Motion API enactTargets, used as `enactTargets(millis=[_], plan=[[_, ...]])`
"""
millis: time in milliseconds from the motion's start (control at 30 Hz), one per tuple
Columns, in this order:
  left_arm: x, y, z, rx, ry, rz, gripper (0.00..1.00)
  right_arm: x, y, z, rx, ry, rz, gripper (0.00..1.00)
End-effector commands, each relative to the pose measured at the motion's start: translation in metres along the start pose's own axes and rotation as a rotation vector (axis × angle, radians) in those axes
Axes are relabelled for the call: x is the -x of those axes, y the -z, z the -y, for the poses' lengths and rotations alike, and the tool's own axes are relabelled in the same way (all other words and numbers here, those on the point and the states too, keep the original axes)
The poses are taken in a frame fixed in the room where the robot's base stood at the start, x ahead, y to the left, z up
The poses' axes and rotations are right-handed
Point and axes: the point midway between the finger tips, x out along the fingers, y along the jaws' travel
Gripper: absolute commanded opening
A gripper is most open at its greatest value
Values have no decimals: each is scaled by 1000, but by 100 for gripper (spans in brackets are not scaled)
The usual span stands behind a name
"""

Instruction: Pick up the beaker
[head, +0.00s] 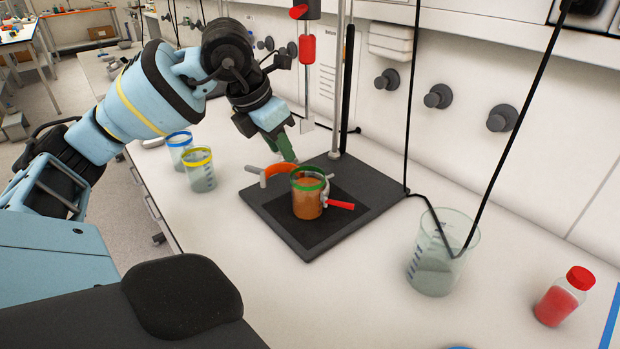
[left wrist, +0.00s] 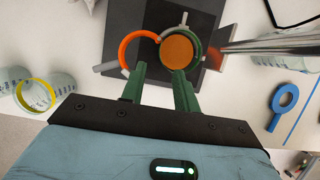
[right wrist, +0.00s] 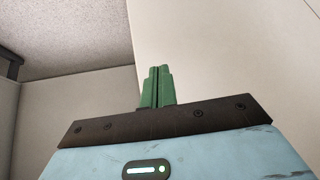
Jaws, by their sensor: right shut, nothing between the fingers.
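A beaker (head: 307,198) with a green rim and orange-brown contents stands upright over the dark stand base (head: 275,218). A clamp with a red handle (head: 340,205) is beside it; an orange curved clamp (head: 281,169) is just behind it. My left gripper (head: 287,148) is open and empty, above and behind the beaker. In the left wrist view its fingers (left wrist: 160,78) are spread, and the right finger points at the beaker (left wrist: 177,53). Whether it touches cannot be told. My right gripper (right wrist: 156,78) is shut and empty, facing a pale wall.
A yellow-rimmed beaker (head: 200,172) and a blue-rimmed beaker (head: 179,148) stand left of the base. A large clear beaker (head: 432,265) and a red-capped bottle (head: 562,298) stand at the right. A metal rod (head: 339,85) and hanging black cables (head: 407,110) rise around the base.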

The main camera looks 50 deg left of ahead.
Motion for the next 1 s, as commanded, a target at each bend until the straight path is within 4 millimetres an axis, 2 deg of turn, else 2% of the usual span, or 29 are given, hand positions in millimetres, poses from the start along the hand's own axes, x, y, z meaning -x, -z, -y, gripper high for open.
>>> enactTargets(millis=[100,367,700,1000], plan=[[-15,1,0,0,1,-5,31,-1,-2,0,-1,0,3,0],[-24,0,1,-1,2,-3,31,-1,2,0,0,0,-5,0],[-66,-4,1,0,1,-2,31,1,7,0,1,-1,-13,0],[-70,-4,1,-1,0,-1,31,0,7,0,1,-1,-14,0]])
